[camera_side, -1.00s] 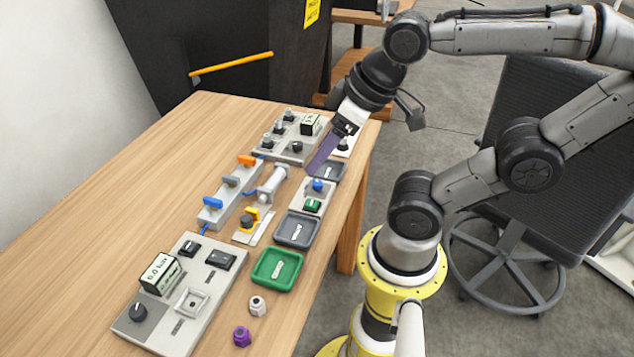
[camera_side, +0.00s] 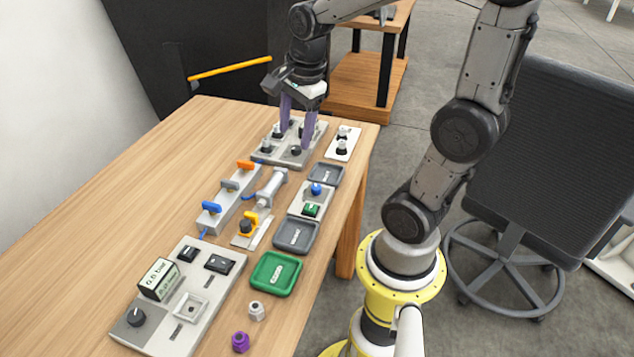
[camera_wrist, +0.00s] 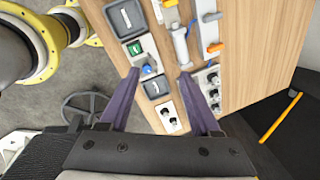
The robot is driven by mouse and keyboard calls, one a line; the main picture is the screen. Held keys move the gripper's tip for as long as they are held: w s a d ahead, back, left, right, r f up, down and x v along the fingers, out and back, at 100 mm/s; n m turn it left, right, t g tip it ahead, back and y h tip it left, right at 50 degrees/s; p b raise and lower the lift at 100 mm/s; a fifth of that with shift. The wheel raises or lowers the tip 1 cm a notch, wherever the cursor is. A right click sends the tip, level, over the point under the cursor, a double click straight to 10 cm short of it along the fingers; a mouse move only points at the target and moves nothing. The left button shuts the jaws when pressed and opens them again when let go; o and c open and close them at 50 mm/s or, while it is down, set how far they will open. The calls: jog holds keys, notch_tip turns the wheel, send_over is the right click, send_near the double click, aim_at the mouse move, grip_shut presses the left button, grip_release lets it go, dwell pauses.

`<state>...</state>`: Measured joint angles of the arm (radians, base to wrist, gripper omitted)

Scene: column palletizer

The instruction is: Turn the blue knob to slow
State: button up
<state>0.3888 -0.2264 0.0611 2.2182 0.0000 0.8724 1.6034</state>
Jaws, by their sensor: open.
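The blue knob (camera_side: 316,188) sits on a small light panel beside a green switch (camera_side: 311,209), near the table's right edge. In the wrist view the blue knob (camera_wrist: 148,69) shows just right of the left fingertip. Its pointer and any slow mark are too small to read. My gripper (camera_side: 296,132) is open, its purple fingers pointing down over the far grey panel (camera_side: 269,155), beyond the blue knob in the side view. The wrist view shows my gripper (camera_wrist: 159,77) with its fingers wide apart and nothing between them held.
Several dark knobs stand on the far panel around the fingers. A white plate (camera_side: 343,143) with two knobs lies to its right. The table's left side is clear.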

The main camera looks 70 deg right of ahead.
aim_at(317, 186)
jog(key=s+d+f+m+g, duration=0.2)
jog(key=d+f+m, duration=0.2)
jog(key=d+f, duration=0.35)
jog(key=shift+y, duration=0.4)
jog(key=f, duration=1.2)
jog(key=shift+w+d+f, duration=0.1)
jog(key=shift+d+f, duration=0.1)
jog(key=shift+f, duration=0.15)
grip_shut()
